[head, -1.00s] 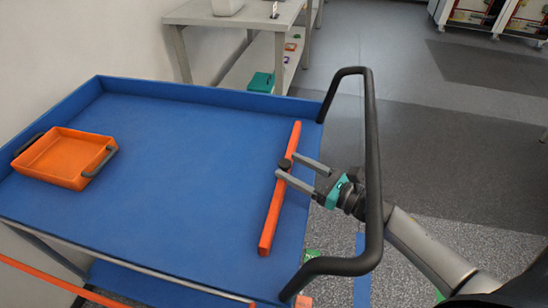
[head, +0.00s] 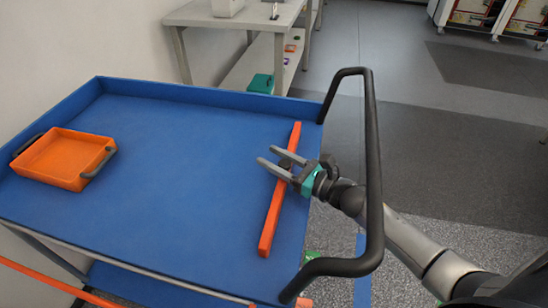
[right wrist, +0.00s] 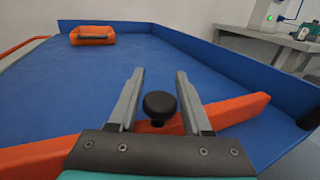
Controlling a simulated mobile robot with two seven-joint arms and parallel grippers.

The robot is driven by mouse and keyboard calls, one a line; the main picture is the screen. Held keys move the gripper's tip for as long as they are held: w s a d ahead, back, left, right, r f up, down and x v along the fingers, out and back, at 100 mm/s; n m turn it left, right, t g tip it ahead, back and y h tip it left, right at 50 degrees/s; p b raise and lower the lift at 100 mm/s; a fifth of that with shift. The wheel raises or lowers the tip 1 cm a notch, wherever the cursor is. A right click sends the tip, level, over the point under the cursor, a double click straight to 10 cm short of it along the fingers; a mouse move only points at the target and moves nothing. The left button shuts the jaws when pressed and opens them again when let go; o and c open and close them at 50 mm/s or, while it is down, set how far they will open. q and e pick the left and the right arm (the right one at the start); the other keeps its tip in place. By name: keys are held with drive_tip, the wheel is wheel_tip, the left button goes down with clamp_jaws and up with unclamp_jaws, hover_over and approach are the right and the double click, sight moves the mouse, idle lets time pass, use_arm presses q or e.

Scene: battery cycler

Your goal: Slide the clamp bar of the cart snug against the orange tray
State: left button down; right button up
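The orange tray (head: 66,158) with dark handles sits at the left end of the blue cart top (head: 170,150); it also shows far off in the right wrist view (right wrist: 92,34). The orange clamp bar (head: 271,219) lies across the cart near its right end, well apart from the tray. A black knob (right wrist: 160,106) stands on the bar's middle. My right gripper (head: 268,156) is open, its fingers over the bar on either side of the knob, with gaps visible in the right wrist view. My left gripper is not in view.
A black push handle (head: 373,160) rises at the cart's right end, with my right arm reaching past it. Raised blue walls edge the cart. The cart top between bar and tray is clear. A grey table (head: 225,18) stands behind.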

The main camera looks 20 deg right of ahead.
clamp_jaws()
idle(1.1)
